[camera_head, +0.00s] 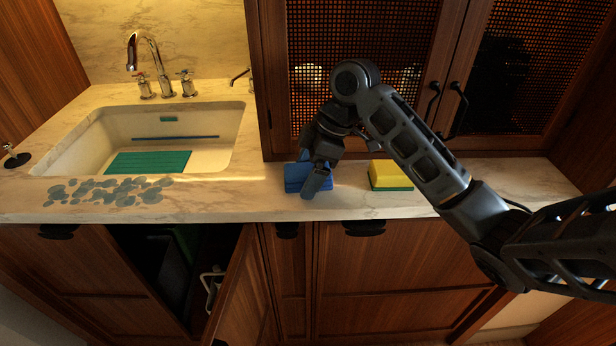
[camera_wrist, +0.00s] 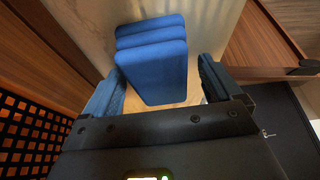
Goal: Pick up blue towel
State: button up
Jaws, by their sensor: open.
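The blue towel (camera_head: 294,178) is a folded stack lying on the marble counter, right of the sink. In the head view my gripper (camera_head: 312,186) is over it and hides part of it. In the wrist view the towel (camera_wrist: 152,55) shows as several stacked blue layers, in line with the gap between the fingers. My gripper (camera_wrist: 160,95) is open, with one finger to each side of the towel's near end. I cannot tell whether the fingers touch it.
A yellow and green sponge (camera_head: 391,175) lies on the counter right of the towel. The sink (camera_head: 100,130) is at the left, with grey-blue pebble-like patches (camera_head: 110,190) before it. A cabinet with mesh doors (camera_head: 350,40) stands behind the towel. A lower cabinet door (camera_head: 238,295) hangs open.

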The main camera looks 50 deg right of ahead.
aim_at(301, 170)
jog(key=c, duration=1)
jog(key=shift+c, duration=0.2)
jog(key=shift+r, duration=0.1)
jog(key=shift+r, duration=0.4)
notch_tip(301, 170, up, 4)
jog(key=shift+s+d+f, duration=0.1)
jog(key=s+d+r, duration=0.6)
jog(key=s, duration=0.3)
jog(key=shift+s+d+r+b, duration=0.25)
jog(key=shift+r+b, duration=0.1)
jog(key=shift+b, duration=0.1)
jog(key=shift+w, duration=0.1)
